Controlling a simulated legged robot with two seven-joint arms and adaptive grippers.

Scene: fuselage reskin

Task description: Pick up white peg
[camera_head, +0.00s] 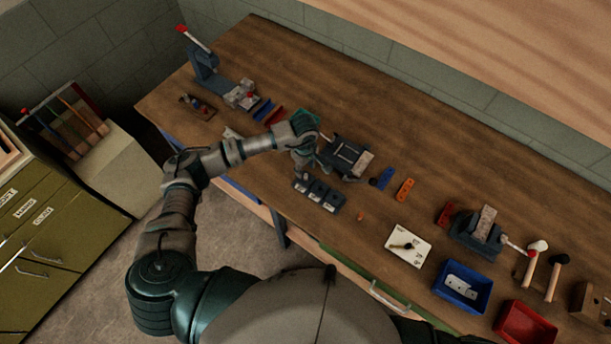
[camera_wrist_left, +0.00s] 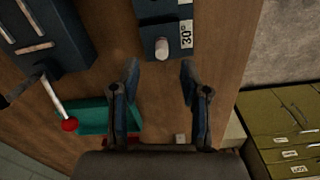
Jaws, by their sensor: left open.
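The white peg (camera_wrist_left: 161,48) stands in a dark block (camera_wrist_left: 168,12) that carries a 30° label, seen in the left wrist view. My left gripper (camera_wrist_left: 158,76) is open and empty there. Its two fingertips lie either side of the peg's line, just short of it in the picture, and do not touch it. In the head view my left gripper (camera_head: 303,160) hangs over the back left end of the row of labelled dark blocks (camera_head: 321,196); the peg is too small or hidden to make out there. My right gripper is out of view.
A dark fixture (camera_head: 345,156) stands just right of the gripper; its lever with a red ball (camera_wrist_left: 69,125) shows in the wrist view. A teal tray (camera_wrist_left: 98,117) lies close by. A white plate (camera_head: 408,243) and blue bin (camera_head: 462,287) are farther right.

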